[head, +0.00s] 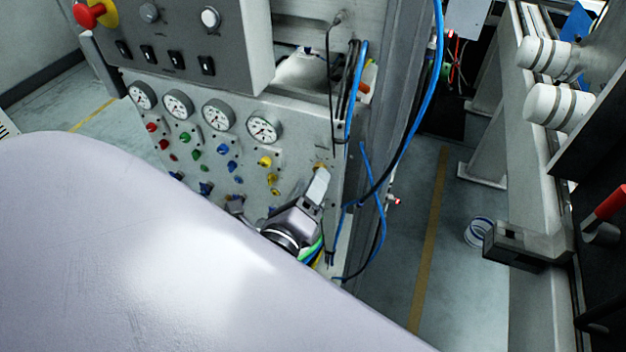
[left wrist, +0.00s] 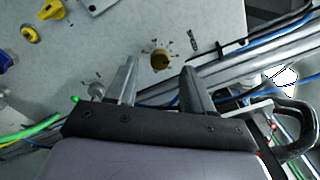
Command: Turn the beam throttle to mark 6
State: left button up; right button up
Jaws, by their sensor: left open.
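A dark yellow knob (left wrist: 160,60) with a ring of marks around it sits on the grey panel in the left wrist view. I take it to be the beam throttle; its numbers are too small to read. My left gripper (left wrist: 160,72) is open, with one finger on each side of the knob in that picture. I cannot tell whether the fingers touch it. In the head view my left gripper (head: 316,186) is at the lower right of the panel (head: 300,150), and mostly hides the knob. My right gripper is not in view.
Round gauges (head: 217,115) and rows of coloured knobs fill the panel. Blue and black cables (head: 375,190) hang along its right edge, close to my gripper. A second, grey knob (left wrist: 96,88) is left of my fingers. My pale arm covers the lower left of the head view.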

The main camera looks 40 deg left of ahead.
pick_arm(q)
jog(key=shift+b+v, duration=0.75)
jog(key=shift+v, duration=1.7)
